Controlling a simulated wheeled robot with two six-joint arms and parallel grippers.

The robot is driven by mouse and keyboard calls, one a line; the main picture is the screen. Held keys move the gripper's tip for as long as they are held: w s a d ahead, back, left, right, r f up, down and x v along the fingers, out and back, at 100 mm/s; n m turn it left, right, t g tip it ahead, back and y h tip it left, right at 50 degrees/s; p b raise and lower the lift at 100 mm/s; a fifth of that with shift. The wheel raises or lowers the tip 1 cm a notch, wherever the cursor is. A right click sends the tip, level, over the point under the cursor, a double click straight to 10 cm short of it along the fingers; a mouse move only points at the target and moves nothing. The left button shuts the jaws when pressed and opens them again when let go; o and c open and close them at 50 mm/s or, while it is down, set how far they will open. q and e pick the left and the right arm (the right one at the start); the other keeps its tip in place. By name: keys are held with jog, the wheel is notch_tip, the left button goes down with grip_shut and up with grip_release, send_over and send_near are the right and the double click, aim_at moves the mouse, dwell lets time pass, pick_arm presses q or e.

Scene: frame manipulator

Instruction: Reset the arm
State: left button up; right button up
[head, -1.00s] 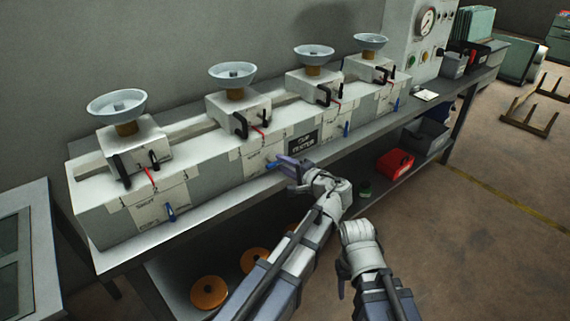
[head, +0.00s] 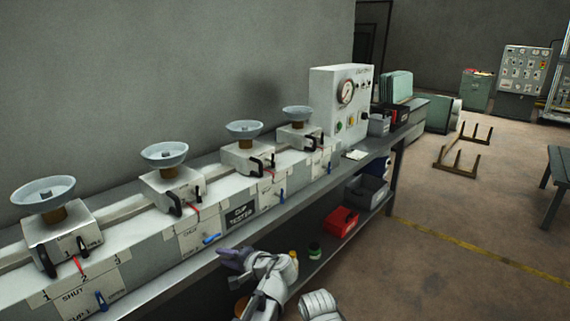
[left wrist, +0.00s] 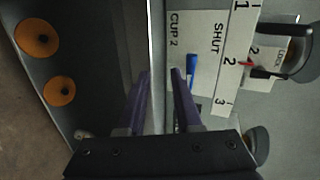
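My left gripper (head: 232,257) is at the front edge of the bench, just below and to the right of a blue lever (head: 211,239) on the long grey tester. In the left wrist view its two purple fingers (left wrist: 162,72) stand apart with nothing between them. The blue lever (left wrist: 192,70) shows there beside the right finger, on the panel labelled CUP 2 and SHUT, and appears apart from it. My right arm (head: 320,305) shows at the bottom edge; its gripper is out of view.
The tester carries several pale cups (head: 165,154) on white blocks with black clamps. A gauge box (head: 340,100) stands at the bench's far end. A red bin (head: 341,221) and a grey bin (head: 367,190) sit on the lower shelf. Floor at right is mostly free.

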pick_arm(q)
jog(key=s+a+f+n+g+h, duration=0.2)
jog(key=s+f+n+g+h, duration=0.1)
jog(key=s+f, duration=0.35)
jog(key=s+d+f+n+g+h, duration=0.35)
jog(key=s+d+f+h, duration=0.25)
jog(key=s+f+h, duration=0.25)
jog(key=s+d+r+m+g+y, duration=0.1)
jog(key=s+d+m, duration=0.15)
jog(key=d, duration=0.25)
jog(key=s+d+m+g, duration=0.1)
jog(key=s+d, duration=0.3)
jog(key=d, duration=0.2)
notch_tip(320, 180, up, 14)
jog(key=p, duration=1.3)
jog(key=shift+m+p, duration=0.3)
jog(key=shift+p, duration=0.05)
jog(key=shift+s+f+t, duration=0.1)
jog(key=shift+f+t, duration=0.05)
jog(key=shift+t, duration=0.1)
